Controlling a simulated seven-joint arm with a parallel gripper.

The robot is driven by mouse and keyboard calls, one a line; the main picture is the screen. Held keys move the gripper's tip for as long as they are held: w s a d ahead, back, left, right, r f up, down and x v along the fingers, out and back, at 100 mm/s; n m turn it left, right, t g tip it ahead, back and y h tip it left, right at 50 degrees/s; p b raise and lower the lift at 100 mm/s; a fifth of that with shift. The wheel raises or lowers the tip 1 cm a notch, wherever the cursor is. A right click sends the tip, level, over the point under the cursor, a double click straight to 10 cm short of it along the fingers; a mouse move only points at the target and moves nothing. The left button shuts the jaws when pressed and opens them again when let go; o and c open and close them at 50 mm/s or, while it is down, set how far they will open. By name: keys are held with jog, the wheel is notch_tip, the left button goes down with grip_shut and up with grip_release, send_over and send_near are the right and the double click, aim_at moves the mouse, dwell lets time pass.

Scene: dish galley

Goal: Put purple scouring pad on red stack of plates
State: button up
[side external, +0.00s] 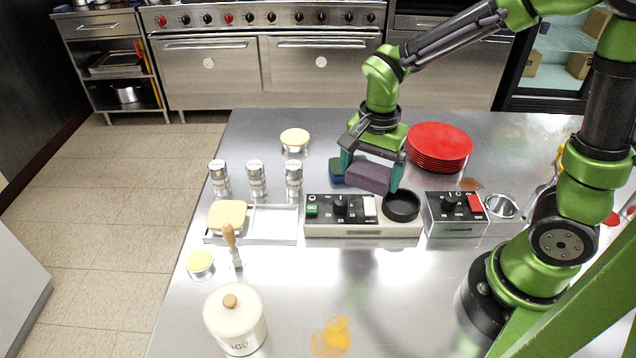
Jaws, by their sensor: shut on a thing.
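The purple scouring pad (368,176) is a long block between the fingers of my gripper (372,178) in the side external view. My gripper points down and is shut on the pad, just behind the grey control unit. I cannot tell whether the pad touches the table.
The grey control unit (340,230) with a black round dish (401,205) is in front of my gripper. A second unit (455,214) stands to the right. Several shakers (256,179) and a tray (272,231) are at left. The table's front middle is mostly clear.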

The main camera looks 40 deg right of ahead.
jog(key=s+d+m, duration=0.6)
jog(key=d, duration=0.5)
jog(key=s+d+m, duration=0.5)
jog(key=d+m, duration=0.1)
jog(key=d, duration=0.4)
send_over(440, 139)
notch_tip(440, 139, down, 2)
jog(key=shift+f, duration=1.7)
jog(key=shift+f, duration=0.15)
jog(key=o, duration=0.6)
jog(key=shift+o, duration=0.2)
